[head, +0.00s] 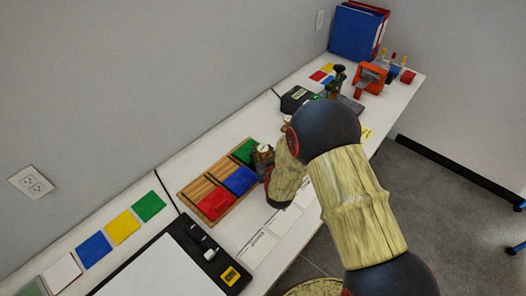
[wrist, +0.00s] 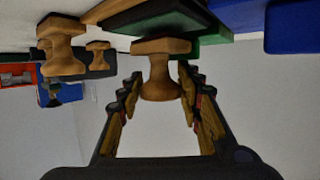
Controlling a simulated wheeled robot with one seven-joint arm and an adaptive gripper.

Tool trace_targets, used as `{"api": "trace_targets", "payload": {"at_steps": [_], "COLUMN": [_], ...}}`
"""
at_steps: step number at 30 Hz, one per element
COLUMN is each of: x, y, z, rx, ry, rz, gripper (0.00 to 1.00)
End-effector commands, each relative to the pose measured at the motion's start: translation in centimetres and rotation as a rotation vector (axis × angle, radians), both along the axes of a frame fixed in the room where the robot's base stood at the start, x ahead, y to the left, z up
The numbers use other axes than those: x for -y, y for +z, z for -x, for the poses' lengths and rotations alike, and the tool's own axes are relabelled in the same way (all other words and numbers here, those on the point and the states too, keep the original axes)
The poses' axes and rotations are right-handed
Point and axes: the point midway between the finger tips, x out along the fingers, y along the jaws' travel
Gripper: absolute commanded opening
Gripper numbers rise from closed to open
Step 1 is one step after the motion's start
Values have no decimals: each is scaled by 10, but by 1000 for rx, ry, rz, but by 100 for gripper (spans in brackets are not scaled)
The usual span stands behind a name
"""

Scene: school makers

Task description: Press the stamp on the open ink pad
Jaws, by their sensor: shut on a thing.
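A wooden stamp (wrist: 160,72) with a waisted handle and a flat, wider base stands between the fingers of my gripper (wrist: 158,84) in the wrist view. My gripper is shut on its handle. The stamp's base is close to a green ink pad (wrist: 212,46); I cannot tell whether they touch. In the head view my gripper (head: 263,158) is beside the green pad (head: 243,151), at the right end of a wooden tray (head: 186,191). The tray also holds a blue pad (head: 241,180) and a red pad (head: 215,204). My arm hides part of this area.
Other wooden stamps (wrist: 62,52) stand to the left in the wrist view. A black device (head: 295,98), an orange machine (head: 370,77) and a blue binder (head: 354,32) are farther along the white table. White cards (head: 257,250) lie along the front edge.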

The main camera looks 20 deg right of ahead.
Motion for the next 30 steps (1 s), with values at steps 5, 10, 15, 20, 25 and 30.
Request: {"api": "trace_targets", "payload": {"at_steps": [5, 10, 15, 20, 25, 30], "x": [0, 0, 0, 0, 0, 0], "y": [-2, -4, -6, -8, -9, -11], "z": [0, 0, 0, 0, 0, 0], "rx": [1, 1, 1, 1, 1, 0], "ry": [0, 0, 0, 0, 0, 0], "rz": [0, 0, 0, 0, 0, 0], "gripper": [0, 0, 0, 0, 0, 0]}}
